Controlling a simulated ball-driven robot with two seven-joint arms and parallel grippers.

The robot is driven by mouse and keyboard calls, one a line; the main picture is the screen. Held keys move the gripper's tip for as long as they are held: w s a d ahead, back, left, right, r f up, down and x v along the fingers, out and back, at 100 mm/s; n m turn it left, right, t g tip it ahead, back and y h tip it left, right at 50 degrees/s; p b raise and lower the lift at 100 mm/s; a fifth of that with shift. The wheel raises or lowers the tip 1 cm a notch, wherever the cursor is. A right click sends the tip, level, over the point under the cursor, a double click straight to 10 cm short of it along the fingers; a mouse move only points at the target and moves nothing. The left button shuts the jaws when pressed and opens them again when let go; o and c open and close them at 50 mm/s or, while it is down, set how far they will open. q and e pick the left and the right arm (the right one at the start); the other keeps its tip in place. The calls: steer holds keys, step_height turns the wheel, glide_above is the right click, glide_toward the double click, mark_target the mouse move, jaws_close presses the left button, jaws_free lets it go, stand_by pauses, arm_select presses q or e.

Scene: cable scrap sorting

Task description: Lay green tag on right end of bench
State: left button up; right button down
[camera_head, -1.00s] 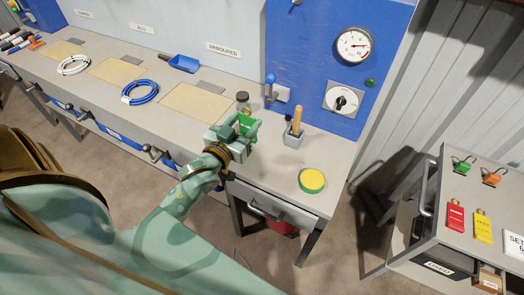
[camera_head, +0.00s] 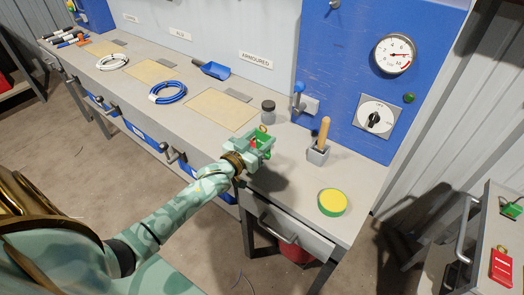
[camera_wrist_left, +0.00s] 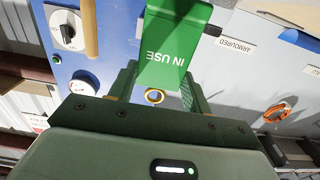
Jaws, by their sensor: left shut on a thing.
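The green tag (camera_head: 264,138) is held in my left gripper (camera_head: 260,146), which is shut on it over the bench near the dark-lidded jar. In the left wrist view the tag (camera_wrist_left: 172,50) shows the white words "IN USE", upside down, and a brass eyelet between the fingers. The grey bench (camera_head: 290,195) runs from the far left to its right end (camera_head: 345,232), where a round yellow-and-green pad (camera_head: 332,203) lies. The tag appears held above the bench top; the exact gap cannot be told. My right gripper is not in view.
The jar (camera_head: 268,112) and blue cable coil (camera_head: 168,92) are farther left. Bare bench surrounds the pad. A side trolley (camera_head: 480,245) with a red tag (camera_head: 502,268) stands at right.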

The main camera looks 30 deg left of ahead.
mark_target(261, 145)
arm_select(q)
steer(key=shift+w+a+f, duration=0.15)
steer(key=shift+w+f, duration=0.1)
step_height(261, 145, down, 4)
steer(key=shift+w+r+b, duration=0.1)
steer(key=shift+r+b, duration=0.15)
steer(key=shift+b, duration=0.75)
steer(key=shift+r, duration=0.1)
steer(key=o, duration=0.9)
steer(key=shift+o, duration=0.2)
